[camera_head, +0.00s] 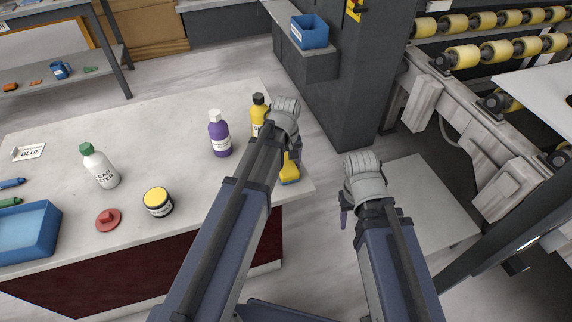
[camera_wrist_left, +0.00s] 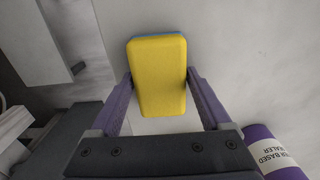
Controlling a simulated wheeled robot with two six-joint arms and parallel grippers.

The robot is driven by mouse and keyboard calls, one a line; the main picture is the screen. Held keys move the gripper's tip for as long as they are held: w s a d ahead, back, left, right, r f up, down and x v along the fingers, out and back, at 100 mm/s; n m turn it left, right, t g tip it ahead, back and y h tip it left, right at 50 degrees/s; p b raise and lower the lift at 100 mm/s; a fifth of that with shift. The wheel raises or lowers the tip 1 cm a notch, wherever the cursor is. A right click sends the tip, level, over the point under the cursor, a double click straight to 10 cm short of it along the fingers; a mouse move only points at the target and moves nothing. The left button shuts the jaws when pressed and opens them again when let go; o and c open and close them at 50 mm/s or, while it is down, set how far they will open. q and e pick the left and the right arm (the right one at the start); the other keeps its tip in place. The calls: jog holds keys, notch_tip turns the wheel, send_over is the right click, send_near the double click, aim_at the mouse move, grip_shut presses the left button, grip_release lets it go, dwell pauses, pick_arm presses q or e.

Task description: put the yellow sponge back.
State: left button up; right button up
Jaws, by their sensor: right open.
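The yellow sponge (camera_head: 289,168) with a blue underside is at the right end of the pale slab, partly hidden by my left gripper. In the left wrist view the sponge (camera_wrist_left: 158,77) lies between the two fingers, its yellow face towards the camera. My left gripper (camera_head: 288,146) is right at it. The fingertips (camera_wrist_left: 160,72) line up with the sponge's two long sides. I cannot tell whether they press on it or whether it rests on the slab. My right gripper (camera_head: 347,205) is open and empty, off the slab's right end.
A yellow bottle (camera_head: 258,112) and a purple bottle (camera_head: 219,136) stand close left of the left gripper. A white bottle (camera_head: 99,167), a yellow-lidded jar (camera_head: 157,202), a red disc (camera_head: 108,219) and a blue tray (camera_head: 28,238) are further left. A blue bin (camera_head: 310,32) sits on a grey ledge behind.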

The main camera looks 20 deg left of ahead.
aim_at(286, 164)
pick_arm(q)
jog(key=shift+o, duration=1.1)
notch_tip(286, 164, up, 12)
jog(key=p, duration=1.2)
jog(key=s+d+m+y, duration=0.1)
jog(key=s+d+m, duration=0.9)
jog(key=s, duration=0.4)
jog(key=shift+s+d+r+m, duration=0.15)
jog(key=shift+d+r+m, duration=0.05)
jog(key=shift+d+m, duration=0.1)
